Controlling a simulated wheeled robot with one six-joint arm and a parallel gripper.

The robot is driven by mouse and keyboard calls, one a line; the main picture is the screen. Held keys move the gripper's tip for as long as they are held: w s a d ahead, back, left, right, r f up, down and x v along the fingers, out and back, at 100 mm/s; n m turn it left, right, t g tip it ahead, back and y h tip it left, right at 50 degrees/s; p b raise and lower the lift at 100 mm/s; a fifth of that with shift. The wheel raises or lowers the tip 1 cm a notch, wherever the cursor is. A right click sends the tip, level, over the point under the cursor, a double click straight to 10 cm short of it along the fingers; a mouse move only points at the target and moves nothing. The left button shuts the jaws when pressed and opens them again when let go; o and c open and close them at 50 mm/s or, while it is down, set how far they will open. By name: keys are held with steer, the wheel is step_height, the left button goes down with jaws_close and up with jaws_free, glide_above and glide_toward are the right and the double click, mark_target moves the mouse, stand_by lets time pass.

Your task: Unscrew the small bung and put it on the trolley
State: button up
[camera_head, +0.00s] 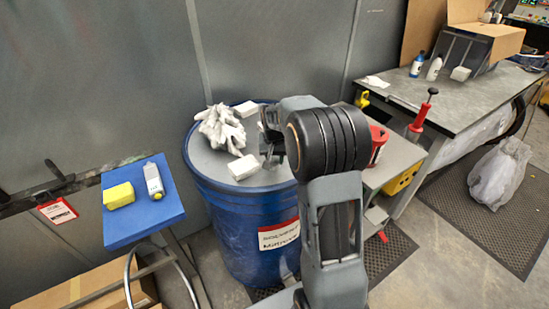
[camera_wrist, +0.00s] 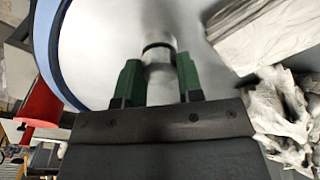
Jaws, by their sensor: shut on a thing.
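A blue drum (camera_head: 235,232) with a grey lid (camera_head: 208,163) stands in the middle of the head view. My gripper (camera_head: 270,155) is over the right part of the lid. In the wrist view my gripper (camera_wrist: 158,82) has its green fingers shut on the small bung (camera_wrist: 157,58), a silvery round piece with a dark ring. I cannot tell whether the bung is seated in the lid or lifted. The bung is hidden in the head view. The grey-topped trolley (camera_head: 404,155) stands right of the drum, partly hidden behind my arm.
White crumpled gloves or rags (camera_head: 222,128) and several pale blocks (camera_head: 243,167) lie on the lid. A red object (camera_head: 378,144) is on the trolley. A blue stand (camera_head: 145,222) with a yellow sponge (camera_head: 118,196) and a bottle (camera_head: 153,178) is at left. A workbench (camera_head: 445,98) stands at right.

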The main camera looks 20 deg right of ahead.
steer(key=n, duration=0.4)
steer(key=shift+n+y, duration=0.3)
steer(key=o, duration=0.6)
